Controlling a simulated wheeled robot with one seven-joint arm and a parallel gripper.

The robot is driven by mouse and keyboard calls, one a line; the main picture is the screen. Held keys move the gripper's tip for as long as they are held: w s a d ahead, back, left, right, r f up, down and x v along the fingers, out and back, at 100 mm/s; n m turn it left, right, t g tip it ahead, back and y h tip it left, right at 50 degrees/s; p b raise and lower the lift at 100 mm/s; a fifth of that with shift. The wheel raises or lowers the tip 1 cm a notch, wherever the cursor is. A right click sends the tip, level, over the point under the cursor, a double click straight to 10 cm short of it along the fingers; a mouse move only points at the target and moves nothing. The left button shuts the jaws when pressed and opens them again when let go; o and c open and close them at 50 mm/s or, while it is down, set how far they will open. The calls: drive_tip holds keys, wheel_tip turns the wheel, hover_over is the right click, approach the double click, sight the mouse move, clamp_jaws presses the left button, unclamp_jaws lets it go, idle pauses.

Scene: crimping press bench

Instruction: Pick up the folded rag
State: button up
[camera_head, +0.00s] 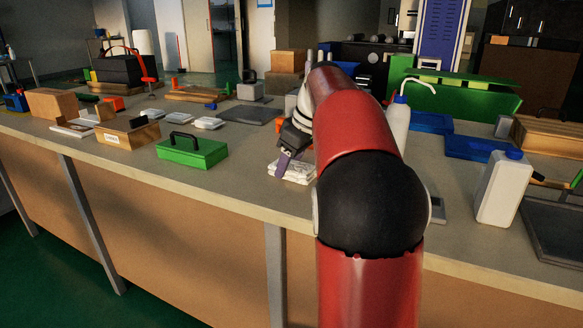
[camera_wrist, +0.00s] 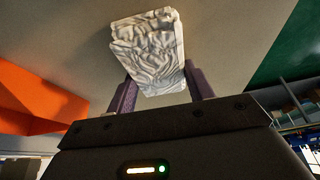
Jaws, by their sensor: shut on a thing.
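The folded rag (camera_head: 295,173) is a white, creased, stacked cloth at the bench's front edge in the head view, left of my red arm. My gripper (camera_head: 284,164) reaches down to it, with one purple finger showing against its near-left side. In the wrist view the rag (camera_wrist: 148,48) sits between the two purple fingers of my gripper (camera_wrist: 158,85), which is shut on it. Whether the rag still touches the bench top is not clear. My arm hides part of the area to its right.
A green toolbox (camera_head: 192,153) stands left of the rag. A white jug (camera_head: 502,188) stands farther right. A dark flat tray (camera_head: 249,115) lies behind. Bare bench top lies between toolbox and rag.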

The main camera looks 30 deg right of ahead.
sight(290, 165)
drive_tip(key=shift+r, duration=0.1)
wheel_tip(290, 165, up, 8)
drive_tip(key=p, duration=0.6)
drive_tip(key=shift+f, duration=0.2)
wheel_tip(290, 165, up, 13)
drive_tip(key=b, duration=0.1)
drive_tip(key=shift+f, duration=0.2)
